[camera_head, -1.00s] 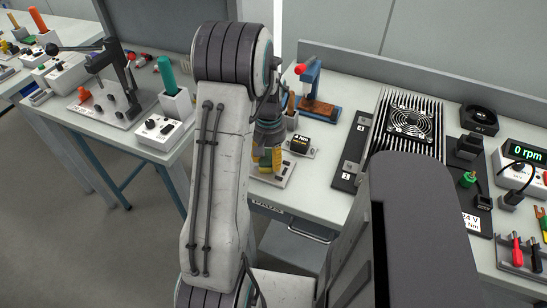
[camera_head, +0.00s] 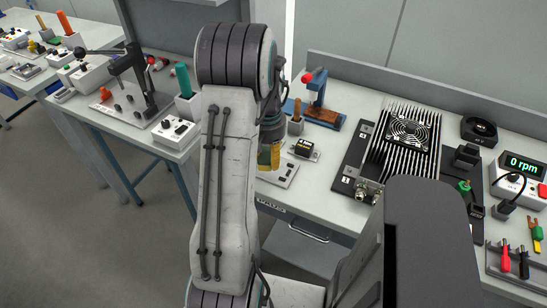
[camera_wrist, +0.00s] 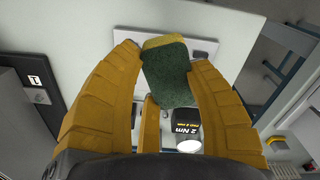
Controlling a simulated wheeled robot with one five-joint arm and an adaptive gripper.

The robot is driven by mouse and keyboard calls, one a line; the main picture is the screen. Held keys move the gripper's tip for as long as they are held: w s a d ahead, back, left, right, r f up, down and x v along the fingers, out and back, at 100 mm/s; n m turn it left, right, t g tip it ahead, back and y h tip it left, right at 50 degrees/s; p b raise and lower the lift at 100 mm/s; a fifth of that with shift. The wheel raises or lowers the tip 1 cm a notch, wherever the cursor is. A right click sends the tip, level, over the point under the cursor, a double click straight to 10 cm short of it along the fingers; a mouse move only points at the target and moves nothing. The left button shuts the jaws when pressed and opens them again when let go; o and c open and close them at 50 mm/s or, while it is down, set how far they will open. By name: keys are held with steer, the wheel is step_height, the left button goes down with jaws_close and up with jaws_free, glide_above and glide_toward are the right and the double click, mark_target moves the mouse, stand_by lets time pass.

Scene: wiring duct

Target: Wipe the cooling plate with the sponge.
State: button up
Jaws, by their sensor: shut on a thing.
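The sponge, a dark green pad with a yellow backing (camera_wrist: 168,72), is between the orange fingers of my gripper (camera_wrist: 165,62) in the wrist view. The gripper is shut on it. In the head view my gripper (camera_head: 269,155) hangs over the left end of the workbench, partly behind my arm; the sponge cannot be made out there. The cooling plate, a finned metal block (camera_head: 402,165) with a square fan on it, lies on the bench to the right of my gripper, apart from it.
A blue press (camera_head: 317,92) stands behind. An rpm display (camera_head: 524,166) is far right.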

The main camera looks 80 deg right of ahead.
steer(key=shift+r+p, duration=0.65)
steer(key=shift+r, duration=0.55)
steer(key=shift+w, duration=0.1)
